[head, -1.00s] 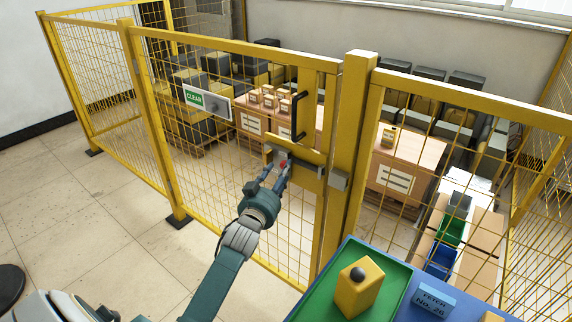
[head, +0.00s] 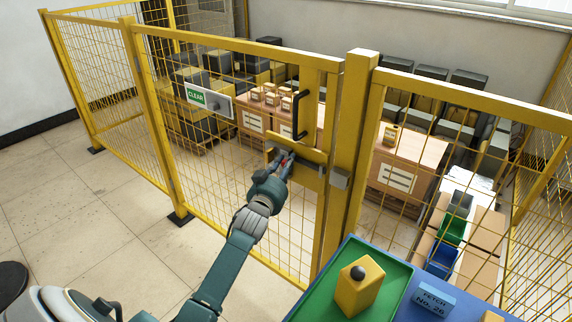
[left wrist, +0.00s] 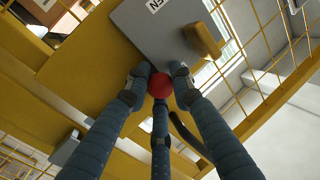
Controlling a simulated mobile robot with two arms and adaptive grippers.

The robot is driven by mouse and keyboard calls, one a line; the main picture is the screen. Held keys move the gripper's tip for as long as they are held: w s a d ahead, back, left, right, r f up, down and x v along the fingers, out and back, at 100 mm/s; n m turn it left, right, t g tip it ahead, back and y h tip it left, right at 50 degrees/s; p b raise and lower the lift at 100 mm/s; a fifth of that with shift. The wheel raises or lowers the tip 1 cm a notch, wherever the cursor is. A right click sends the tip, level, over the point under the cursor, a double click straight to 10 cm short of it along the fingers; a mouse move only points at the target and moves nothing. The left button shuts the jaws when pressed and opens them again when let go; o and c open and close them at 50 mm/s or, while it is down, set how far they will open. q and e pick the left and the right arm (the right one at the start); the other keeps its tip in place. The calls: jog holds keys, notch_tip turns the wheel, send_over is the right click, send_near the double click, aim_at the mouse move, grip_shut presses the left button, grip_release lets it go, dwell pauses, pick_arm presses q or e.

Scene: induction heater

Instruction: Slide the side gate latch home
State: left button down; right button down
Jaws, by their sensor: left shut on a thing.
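The side gate (head: 245,190) is a yellow mesh panel standing in line with the fence, its right edge beside a yellow post (head: 352,130). The latch has a dark bolt (head: 312,166) on a yellow plate, and a grey keeper (head: 338,180) sits on the post. The latch's red knob (left wrist: 159,85) shows between the fingers in the left wrist view, in front of a grey plate (left wrist: 170,30). My left gripper (head: 286,159) is shut on the red knob; its fingers partly hide the knob in the head view. My right gripper is not in view.
A black gate handle (head: 298,115) rises above the latch. A CLEAR sign (head: 196,97) hangs on the gate mesh. A green tray (head: 318,293) with a yellow block (head: 358,290) stands at front right. The floor left of the gate is clear.

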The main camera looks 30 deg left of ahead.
pick_arm(q)
jog(key=d, duration=0.6)
jog(key=shift+s+d+f+p, duration=0.1)
jog(key=shift+s+d+p, duration=0.2)
jog(key=shift+p, duration=0.1)
jog(key=shift+a+f, duration=0.1)
jog(key=shift+a, duration=0.1)
jog(key=c, duration=1.7)
grip_release()
jog(key=shift+d, duration=0.1)
jog(key=shift+c, duration=0.2)
jog(key=shift+o, duration=1.4)
jog(key=shift+d, duration=0.15)
jog(key=shift+s, duration=0.15)
send_near(307, 165)
jog(key=v, duration=0.5)
jog(key=shift+s+d+f, duration=0.1)
jog(key=shift+s, duration=0.25)
